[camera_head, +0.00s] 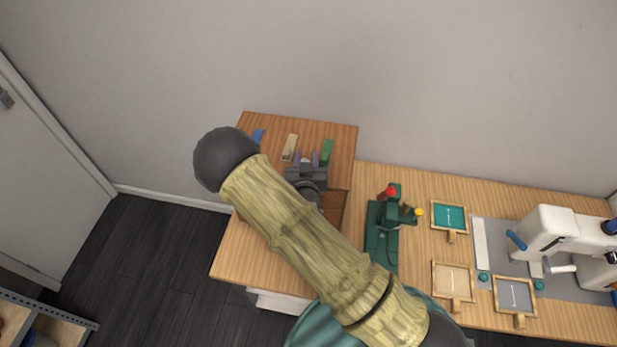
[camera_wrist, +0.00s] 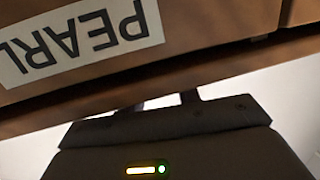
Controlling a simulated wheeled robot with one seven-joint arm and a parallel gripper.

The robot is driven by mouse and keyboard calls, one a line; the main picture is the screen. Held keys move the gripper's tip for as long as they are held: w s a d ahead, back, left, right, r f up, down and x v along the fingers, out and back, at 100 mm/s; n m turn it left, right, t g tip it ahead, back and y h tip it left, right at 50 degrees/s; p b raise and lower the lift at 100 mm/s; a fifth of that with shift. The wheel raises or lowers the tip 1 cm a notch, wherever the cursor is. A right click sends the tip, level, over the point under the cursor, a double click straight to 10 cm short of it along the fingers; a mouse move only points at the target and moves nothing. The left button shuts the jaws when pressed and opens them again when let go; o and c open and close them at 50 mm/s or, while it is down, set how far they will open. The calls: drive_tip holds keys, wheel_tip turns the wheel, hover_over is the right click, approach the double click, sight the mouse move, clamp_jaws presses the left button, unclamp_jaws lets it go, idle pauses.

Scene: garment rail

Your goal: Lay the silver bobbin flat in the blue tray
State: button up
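The blue tray (camera_head: 257,135) is a small blue piece at the left of the wooden cabinet top, partly hidden behind my arm. My gripper (camera_head: 306,158) is at the cabinet's front, right of the blue tray and just in front of the cream and green pieces. Its two fingers stand apart with a gap between them, and I see nothing held there. In the wrist view the fingers (camera_wrist: 163,102) are cut off by a wooden front with an upside-down PEARL label (camera_wrist: 80,42). I cannot make out the silver bobbin in either view.
A cream tray (camera_head: 290,147) and a green tray (camera_head: 327,152) share the cabinet top (camera_head: 344,136). A green device (camera_head: 382,232) with red and yellow knobs stands to the right. Small framed boards (camera_head: 450,217) and a white sewing machine (camera_head: 560,235) occupy the table's right side.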

drive_tip(key=s+r+b, duration=0.1)
drive_tip(key=s+b, duration=0.2)
drive_tip(key=s, duration=0.8)
drive_tip(key=shift+s+d+r, duration=0.15)
drive_tip(key=shift+d+r, duration=0.05)
drive_tip(key=shift+r, duration=0.15)
drive_tip(key=shift+f, duration=0.1)
